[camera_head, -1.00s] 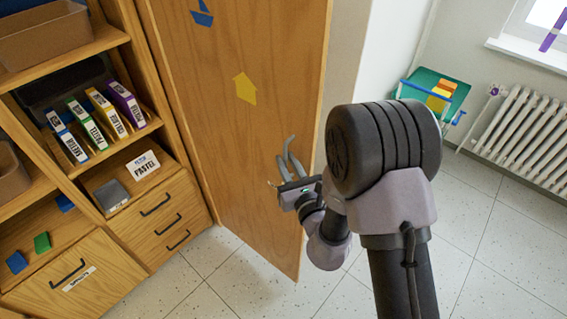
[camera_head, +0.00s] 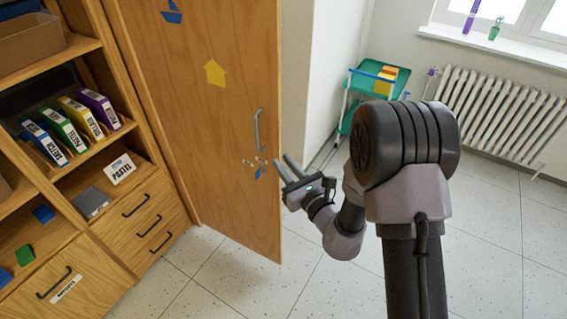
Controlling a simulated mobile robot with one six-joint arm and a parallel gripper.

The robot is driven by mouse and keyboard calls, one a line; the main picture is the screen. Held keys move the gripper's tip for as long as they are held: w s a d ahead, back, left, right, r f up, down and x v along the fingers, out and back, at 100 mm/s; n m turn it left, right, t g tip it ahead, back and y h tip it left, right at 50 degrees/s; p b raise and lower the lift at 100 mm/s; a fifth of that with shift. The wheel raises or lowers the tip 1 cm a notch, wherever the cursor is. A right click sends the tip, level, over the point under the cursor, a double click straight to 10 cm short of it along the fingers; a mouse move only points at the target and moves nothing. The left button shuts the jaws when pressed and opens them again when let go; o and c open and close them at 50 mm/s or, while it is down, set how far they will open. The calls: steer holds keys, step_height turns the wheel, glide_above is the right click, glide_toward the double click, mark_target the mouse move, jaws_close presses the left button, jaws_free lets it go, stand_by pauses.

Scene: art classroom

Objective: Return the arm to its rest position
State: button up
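My arm stands at the centre right of the head view, with its thick dark upper joint in front. My gripper (camera_head: 285,172) points up and to the left, beside the right edge of an open wooden cabinet door (camera_head: 205,125). Its two fingers are spread apart with nothing between them. The door's grey handle (camera_head: 257,130) is just above and left of the fingers, and a gap shows between them in the picture.
A wooden shelf unit (camera_head: 75,170) with labelled boxes (camera_head: 62,130) and drawers (camera_head: 150,225) stands at the left. A green trolley (camera_head: 375,85) stands by the wall, and a radiator (camera_head: 505,115) is at the right. The tiled floor (camera_head: 490,230) at the right is clear.

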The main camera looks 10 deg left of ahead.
steer(key=s+a+r+n+g+y+b, duration=0.3)
steer(key=s+a+r+n+g+y, duration=0.2)
steer(key=s+r+n+g, duration=0.55)
steer(key=s+d+n+g+h, duration=0.2)
steer(key=s+n, duration=0.4)
steer(key=s, duration=0.5)
steer(key=s+d+f+n+h+b, duration=0.25)
steer(key=s+d+n+h, duration=0.35)
steer(key=d, duration=0.5)
steer(key=s+d+n+t+h, duration=0.1)
steer(key=d+t+h, duration=0.3)
steer(key=d, duration=0.7)
steer(key=h, duration=0.2)
steer(key=shift+s+f+h+b, duration=0.15)
steer(key=shift+f+h+b, duration=0.1)
steer(key=shift+h+b, duration=0.05)
